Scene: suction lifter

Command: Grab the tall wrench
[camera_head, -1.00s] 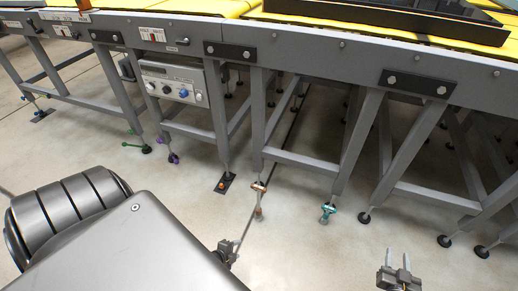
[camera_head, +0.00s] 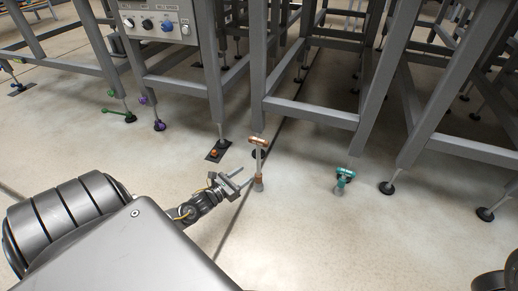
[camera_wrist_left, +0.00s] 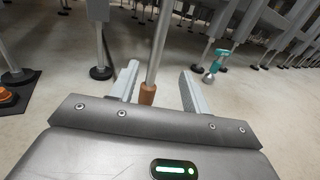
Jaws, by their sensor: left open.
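The tall wrench (camera_head: 258,160) stands upright on the floor, with an orange-brown T-handle on top, a thin pale shaft and an orange-brown collar above a grey foot. My left gripper (camera_head: 241,177) is open, just left of its shaft in the head view. In the left wrist view the wrench's grey shaft (camera_wrist_left: 158,45) shows in the gap between the open fingers (camera_wrist_left: 160,85); no contact is visible. The T-handle is outside that view. A shorter teal wrench (camera_head: 343,178) stands to the right and also shows in the wrist view (camera_wrist_left: 216,63). My right gripper is not in view.
Grey frame legs and crossbars (camera_head: 310,113) stand close behind the wrenches. An orange knob on a dark plate (camera_head: 215,153) lies left of the tall wrench. A control box (camera_head: 158,22) hangs at upper left. The front floor is clear.

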